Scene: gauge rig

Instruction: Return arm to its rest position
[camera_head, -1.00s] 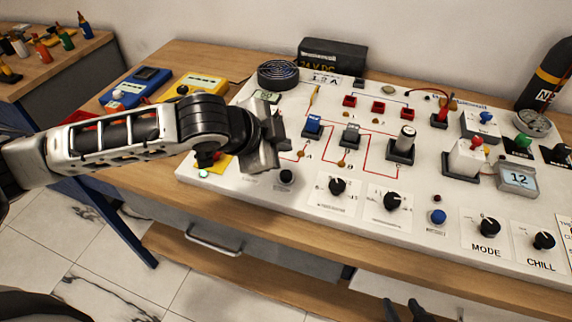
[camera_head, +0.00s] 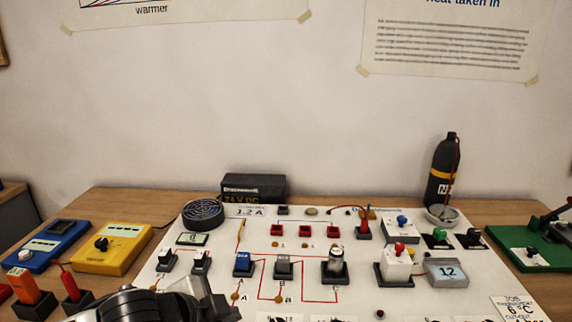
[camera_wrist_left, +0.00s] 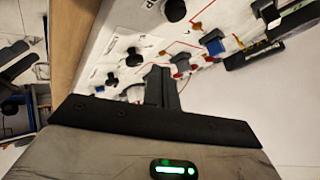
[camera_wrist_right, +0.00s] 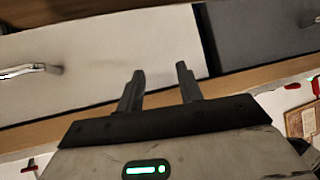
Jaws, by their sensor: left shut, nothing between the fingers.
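My left arm shows at the bottom left of the head view, with its gripper (camera_head: 193,290) in front of the white panel (camera_head: 165,282). The lower part of the arm is cut off by the frame edge. In the left wrist view the fingers of the left gripper (camera_wrist_left: 160,86) are together with nothing between them, and panel knobs and switches show beyond them. My right gripper (camera_wrist_right: 158,88) shows only in its own wrist view. Its two fingers are apart and empty, in front of a pale drawer front (camera_wrist_right: 100,60) and a wooden edge.
A yellow meter (camera_head: 112,248) and a blue meter (camera_head: 47,245) are at left. A black bottle (camera_head: 443,170) stands behind. A green board (camera_head: 530,246) is at right.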

